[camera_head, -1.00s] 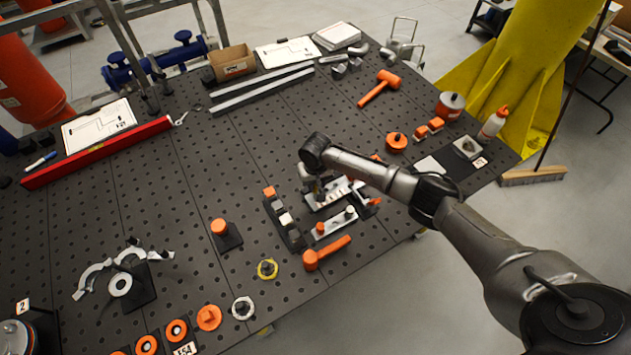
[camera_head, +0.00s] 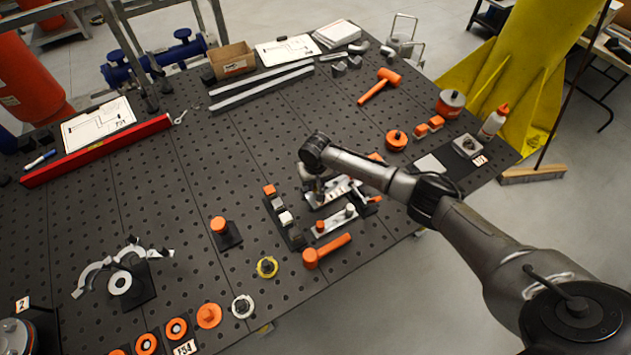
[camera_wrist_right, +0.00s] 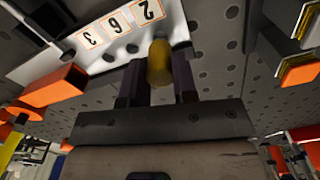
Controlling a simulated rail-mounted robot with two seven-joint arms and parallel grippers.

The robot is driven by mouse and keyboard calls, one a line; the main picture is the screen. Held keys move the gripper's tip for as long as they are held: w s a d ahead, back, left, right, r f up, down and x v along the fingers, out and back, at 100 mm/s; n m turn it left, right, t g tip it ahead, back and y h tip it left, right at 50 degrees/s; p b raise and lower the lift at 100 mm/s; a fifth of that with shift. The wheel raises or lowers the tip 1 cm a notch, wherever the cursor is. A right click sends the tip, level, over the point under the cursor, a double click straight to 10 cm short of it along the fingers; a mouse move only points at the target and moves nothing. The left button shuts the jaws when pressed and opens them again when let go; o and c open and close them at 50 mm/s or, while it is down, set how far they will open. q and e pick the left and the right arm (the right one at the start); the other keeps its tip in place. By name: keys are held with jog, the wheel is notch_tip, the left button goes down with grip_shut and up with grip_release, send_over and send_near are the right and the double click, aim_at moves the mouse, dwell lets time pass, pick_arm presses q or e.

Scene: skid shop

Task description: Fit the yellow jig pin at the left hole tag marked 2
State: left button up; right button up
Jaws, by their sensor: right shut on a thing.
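The yellow jig pin (camera_wrist_right: 159,64) is between the fingers of my right gripper (camera_wrist_right: 160,82), which is shut on it in the right wrist view. The tag marked 2 (camera_wrist_right: 147,11) is close to the pin's far end. Dark holes (camera_wrist_right: 131,48) show beside the pin. I cannot tell whether its tip is in a hole. In the head view my right gripper (camera_head: 320,186) is over the plate (camera_head: 346,187) and hides the pin. My left gripper is not in view.
A dark bar with blocks (camera_head: 284,222) stands left of the plate. An orange-capped post (camera_head: 220,228) stands farther left. The perforated table between is largely clear.

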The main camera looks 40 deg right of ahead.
jog(key=shift+f+b, duration=0.3)
jog(key=shift+f, duration=0.7)
jog(key=o, duration=1.2)
jog(key=shift+r, duration=0.15)
jog(key=shift+r+p, duration=0.15)
jog(key=shift+p, duration=0.15)
jog(key=shift+r+p, duration=2.05)
jog(key=shift+p, duration=0.3)
notch_tip(320, 180, up, 2)
jog(key=p, duration=0.3)
jog(key=shift+r, duration=0.2)
